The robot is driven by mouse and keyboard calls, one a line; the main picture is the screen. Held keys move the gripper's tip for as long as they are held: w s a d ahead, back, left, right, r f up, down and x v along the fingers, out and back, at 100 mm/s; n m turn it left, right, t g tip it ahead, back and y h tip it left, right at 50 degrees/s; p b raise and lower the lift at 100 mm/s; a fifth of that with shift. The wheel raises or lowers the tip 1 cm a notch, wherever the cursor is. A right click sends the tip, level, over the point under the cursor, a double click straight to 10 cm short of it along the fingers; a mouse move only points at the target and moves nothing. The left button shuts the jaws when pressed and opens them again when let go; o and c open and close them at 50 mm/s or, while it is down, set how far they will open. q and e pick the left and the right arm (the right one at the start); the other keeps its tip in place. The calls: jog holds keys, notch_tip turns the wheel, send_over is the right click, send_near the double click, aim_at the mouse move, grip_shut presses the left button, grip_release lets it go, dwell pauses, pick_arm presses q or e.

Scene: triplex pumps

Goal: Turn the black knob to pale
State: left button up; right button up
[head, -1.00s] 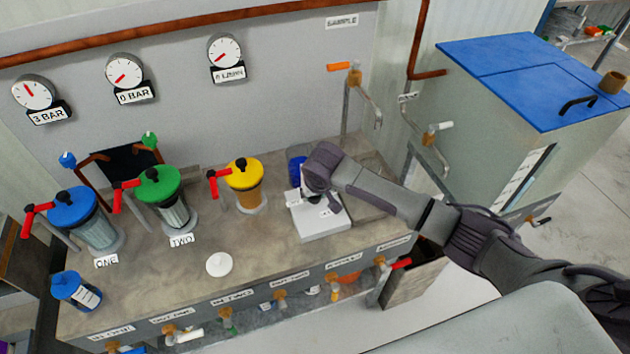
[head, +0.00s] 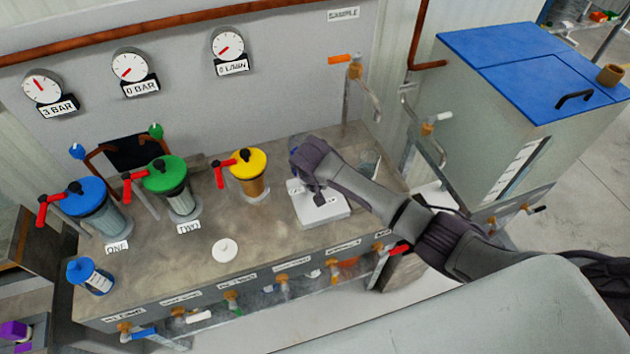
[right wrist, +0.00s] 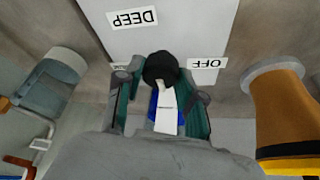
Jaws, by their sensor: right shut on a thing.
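The black knob (right wrist: 160,68) sits on a white box with labels; in the right wrist view DEEP (right wrist: 132,18) and OFF (right wrist: 207,63) read upside down. My right gripper (right wrist: 161,86) has one finger on each side of the knob and is shut on it. A narrow white strip (right wrist: 168,112) runs from the knob toward my wrist, with something blue behind it; I cannot tell what joins them. In the head view my right gripper (head: 304,172) covers the knob, above the white box (head: 322,212). My left gripper is not in view.
The yellow-lidded pump (head: 249,172) stands left of the box, and it is close by in the right wrist view (right wrist: 280,110). The green-lidded (head: 171,185) and blue-lidded (head: 95,208) pumps stand farther left. A white disc (head: 225,250) lies on the bench. An orange-handled tap (head: 345,60) is behind.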

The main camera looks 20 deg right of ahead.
jog(key=o, duration=1.1)
jog(key=v, duration=1.2)
